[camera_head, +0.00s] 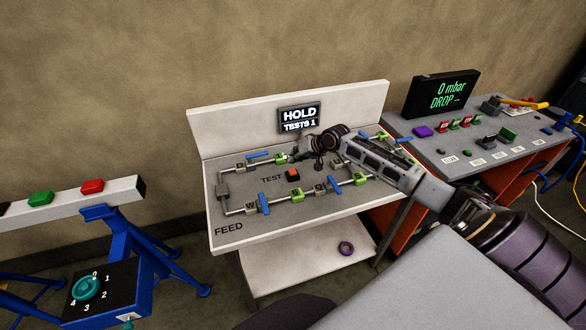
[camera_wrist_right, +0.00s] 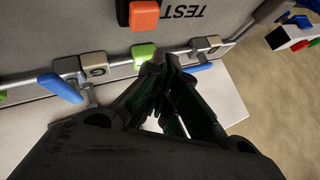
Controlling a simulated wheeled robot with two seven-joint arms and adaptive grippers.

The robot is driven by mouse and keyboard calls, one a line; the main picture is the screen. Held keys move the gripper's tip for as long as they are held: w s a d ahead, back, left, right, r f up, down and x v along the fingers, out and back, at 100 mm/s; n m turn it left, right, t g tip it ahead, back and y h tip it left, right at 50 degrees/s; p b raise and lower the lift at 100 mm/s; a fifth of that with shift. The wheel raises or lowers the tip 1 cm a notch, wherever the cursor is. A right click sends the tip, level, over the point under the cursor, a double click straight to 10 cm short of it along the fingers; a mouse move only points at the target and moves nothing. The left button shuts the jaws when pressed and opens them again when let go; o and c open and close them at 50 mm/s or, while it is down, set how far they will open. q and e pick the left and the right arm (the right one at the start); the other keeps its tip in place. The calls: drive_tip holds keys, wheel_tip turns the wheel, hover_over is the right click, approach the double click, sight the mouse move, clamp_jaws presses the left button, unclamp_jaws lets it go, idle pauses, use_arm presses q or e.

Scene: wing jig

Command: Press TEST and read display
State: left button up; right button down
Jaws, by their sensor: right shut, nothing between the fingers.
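The orange-red TEST button (camera_head: 292,175) sits on a dark base in the middle of the grey panel, right of the printed word TEST. It also shows at the top of the right wrist view (camera_wrist_right: 145,14). The panel's display (camera_head: 299,117) reads HOLD, with TESTS 1 below. A second display (camera_head: 447,94) on the right bench reads 0 mbar, DROP --. My right gripper (camera_head: 297,154) is shut and empty, over the back pipe on the far side of the button. In the right wrist view its fingertips (camera_wrist_right: 164,62) appear beside a green block (camera_wrist_right: 143,52), apart from the button.
Pipes with blue-handled valves (camera_head: 263,203) and green blocks ring the button. A purple ring (camera_head: 346,248) lies on the lower shelf. A blue stand with a teal dial (camera_head: 88,288) is at left. The right bench (camera_head: 430,145) carries clips and a purple block (camera_head: 423,131).

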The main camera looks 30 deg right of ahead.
sight(294, 169)
drive_tip(key=shift+r, duration=1.65)
